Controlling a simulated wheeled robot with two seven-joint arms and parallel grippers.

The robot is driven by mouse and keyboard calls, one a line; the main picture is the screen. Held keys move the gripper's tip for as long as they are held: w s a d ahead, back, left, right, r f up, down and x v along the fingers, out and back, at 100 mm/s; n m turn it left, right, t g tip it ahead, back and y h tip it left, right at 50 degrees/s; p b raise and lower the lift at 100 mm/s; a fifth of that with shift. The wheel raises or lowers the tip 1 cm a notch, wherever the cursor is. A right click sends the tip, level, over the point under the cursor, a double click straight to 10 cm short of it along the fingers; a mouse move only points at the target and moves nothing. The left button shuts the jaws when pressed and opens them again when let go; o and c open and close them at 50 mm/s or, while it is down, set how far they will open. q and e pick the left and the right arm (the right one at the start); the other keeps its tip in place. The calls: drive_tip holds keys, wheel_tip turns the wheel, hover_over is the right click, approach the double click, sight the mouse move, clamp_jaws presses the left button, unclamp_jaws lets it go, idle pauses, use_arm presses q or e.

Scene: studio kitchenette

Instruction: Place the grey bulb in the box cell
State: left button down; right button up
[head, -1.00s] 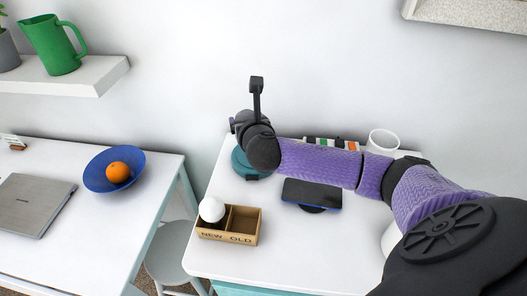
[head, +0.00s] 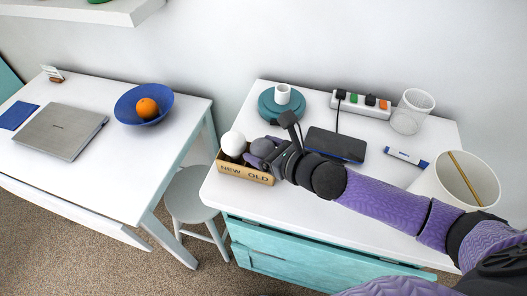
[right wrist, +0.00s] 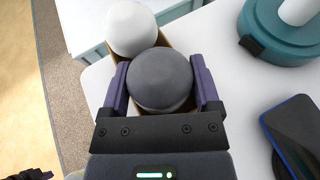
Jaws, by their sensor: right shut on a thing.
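The grey bulb (head: 262,147) is between the fingers of my right gripper (head: 268,156), over the OLD side of the cardboard box (head: 244,173). The right wrist view shows the round grey bulb (right wrist: 160,80) with a finger of the right gripper (right wrist: 160,90) shut against each side. Its lower part is hidden, so I cannot tell whether it touches the cell floor. A white bulb (head: 233,143) sits in the NEW cell on the left; it also shows in the right wrist view (right wrist: 131,28).
The box stands near the tabletop's left edge.

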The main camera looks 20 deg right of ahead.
drive_tip(key=o, duration=1.1)
drive_tip(key=shift+r, duration=0.1)
drive_tip(key=shift+s+d+r, duration=0.1)
drive_tip(key=shift+s+d, duration=0.1)
drive_tip(key=shift+s, duration=0.05)
drive_tip(key=p+v, duration=0.2)
drive_tip(key=v, duration=0.9)
drive_tip(key=shift+s, duration=0.15)
drive_tip(key=shift+r, duration=0.1)
